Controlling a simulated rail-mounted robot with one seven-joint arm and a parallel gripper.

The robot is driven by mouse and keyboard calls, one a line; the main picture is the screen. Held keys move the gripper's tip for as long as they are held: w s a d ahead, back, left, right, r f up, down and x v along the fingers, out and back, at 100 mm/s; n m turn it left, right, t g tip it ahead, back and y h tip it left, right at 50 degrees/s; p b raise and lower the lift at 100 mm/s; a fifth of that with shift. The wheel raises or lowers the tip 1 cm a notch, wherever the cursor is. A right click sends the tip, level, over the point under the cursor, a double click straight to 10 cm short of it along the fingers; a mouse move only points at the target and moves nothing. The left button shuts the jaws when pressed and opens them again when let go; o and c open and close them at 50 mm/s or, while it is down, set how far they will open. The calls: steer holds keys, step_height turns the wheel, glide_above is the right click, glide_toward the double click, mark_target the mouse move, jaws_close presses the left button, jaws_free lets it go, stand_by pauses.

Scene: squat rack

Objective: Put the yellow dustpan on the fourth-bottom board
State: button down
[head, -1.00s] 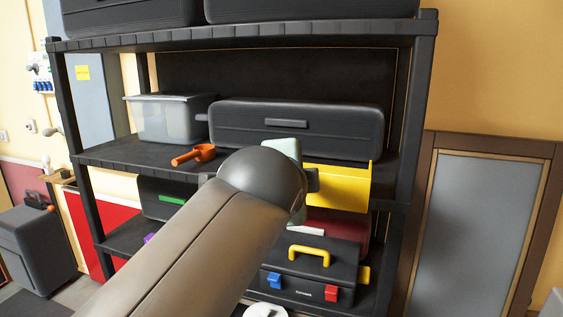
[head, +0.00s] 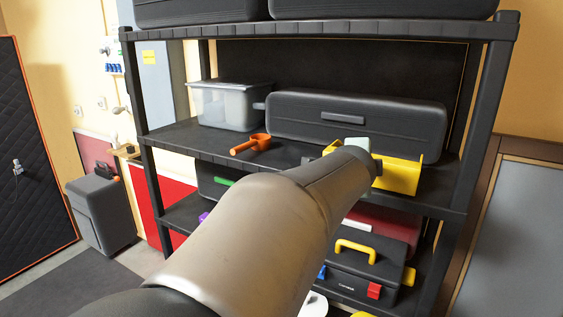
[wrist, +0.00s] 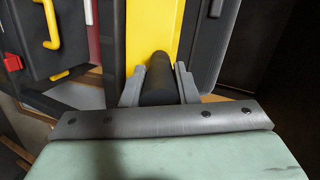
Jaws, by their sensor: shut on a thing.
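The yellow dustpan (head: 402,176) is at the right part of the middle visible board (head: 200,142), in front of the long black case. In the wrist view the dustpan's yellow pan (wrist: 150,28) points away from me. Its dark round handle (wrist: 157,88) lies between the two grey fingers of my gripper (wrist: 158,84), which is shut on it. In the head view my arm hides most of my gripper and part of the pan. I cannot tell whether the pan touches the board.
On the same board stand a long black case (head: 390,122), a clear bin (head: 230,106) and an orange scoop (head: 250,145). A toolbox with a yellow handle (head: 355,252) is lower down. A rack post (head: 474,130) rises to the right of the dustpan. Large cases fill the top board (head: 300,30).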

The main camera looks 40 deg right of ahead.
steer(key=shift+f, duration=0.15)
steer(key=c, duration=1.1)
jaws_free()
steer(key=shift+f, duration=0.15)
steer(key=shift+a+r, duration=0.1)
steer(key=shift+r, duration=0.1)
steer(key=b+v, duration=0.1)
steer(key=v, duration=1.1)
steer(key=shift+f+b, duration=0.1)
steer(key=shift+b, duration=0.3)
